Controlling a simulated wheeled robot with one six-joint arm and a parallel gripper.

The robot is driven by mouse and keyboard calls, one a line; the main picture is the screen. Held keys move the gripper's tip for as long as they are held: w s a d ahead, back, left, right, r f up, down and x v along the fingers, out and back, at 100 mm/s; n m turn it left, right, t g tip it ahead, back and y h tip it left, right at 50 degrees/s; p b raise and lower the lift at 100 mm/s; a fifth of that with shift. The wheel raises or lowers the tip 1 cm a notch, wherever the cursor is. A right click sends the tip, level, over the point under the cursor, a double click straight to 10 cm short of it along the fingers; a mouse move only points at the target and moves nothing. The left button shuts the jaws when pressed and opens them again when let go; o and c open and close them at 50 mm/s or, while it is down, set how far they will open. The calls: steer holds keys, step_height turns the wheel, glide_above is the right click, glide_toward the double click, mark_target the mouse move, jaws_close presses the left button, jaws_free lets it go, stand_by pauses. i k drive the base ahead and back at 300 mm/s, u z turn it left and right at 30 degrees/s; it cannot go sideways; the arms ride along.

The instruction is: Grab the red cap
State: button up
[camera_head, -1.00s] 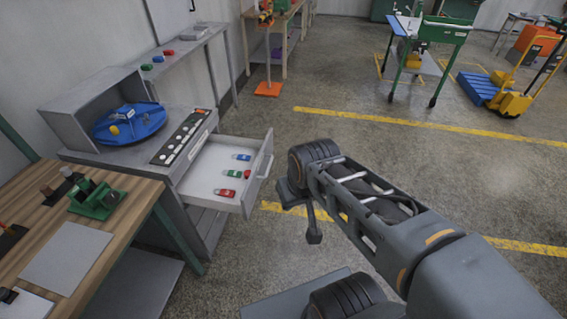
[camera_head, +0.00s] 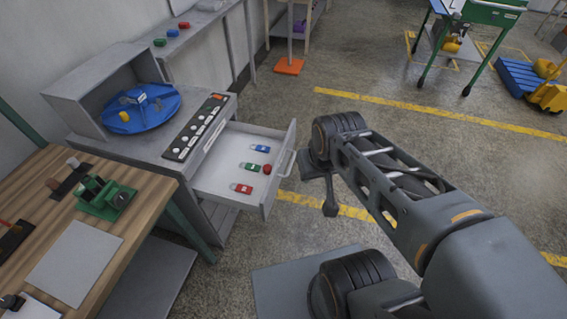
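A small round red cap (camera_head: 266,169) lies in the open drawer (camera_head: 215,178), close to the drawer's front panel. It sits just right of a green padlock-shaped piece (camera_head: 249,167). A blue one (camera_head: 260,149) lies behind it and a red one (camera_head: 241,188) in front of it. My gripper (camera_head: 330,208) is to the right of the drawer, over the floor and apart from the cap. It appears small and points down; its fingers are not clear enough to tell open from shut.
The drawer's front panel and handle (camera_head: 285,162) stand between my arm and the cap. A grey cabinet with a blue round tray (camera_head: 150,115) is behind. A wooden workbench (camera_head: 150,190) is at the left. Small coloured pieces sit on a back shelf (camera_head: 205,20).

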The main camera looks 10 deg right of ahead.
mark_target(267, 168)
steer(key=u, duration=0.35)
steer(key=i, duration=0.55)
steer(key=u, duration=1.65)
